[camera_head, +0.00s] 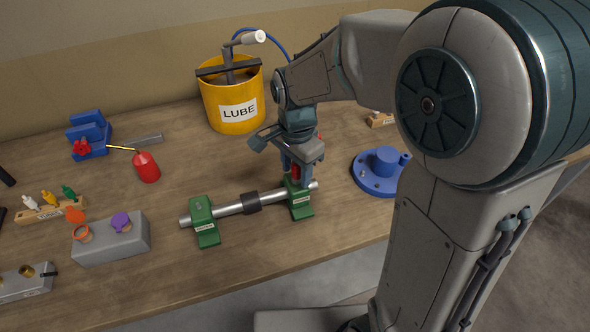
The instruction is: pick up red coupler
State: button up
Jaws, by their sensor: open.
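A small red piece (295,171), which looks like the red coupler, shows between the fingers of my gripper (296,180). Most of it is hidden by the fingers. My gripper is open and points down over the right green stand (301,208). I cannot tell whether the fingers touch the red piece, or whether it rests on the stand. The right green stand and a left green stand (204,222) carry a steel shaft (228,210) with a black collar (251,203) around its middle.
A yellow LUBE bucket (233,95) stands behind my gripper. A blue flanged part (383,163) is to the right. A red oil can (146,168), a blue vise (91,132) and a grey block with capped ports (112,243) are to the left. The table front is clear.

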jog(key=shift+f, duration=0.45)
jog(key=shift+c, duration=0.4)
grip_shut()
jog(key=shift+r, duration=0.15)
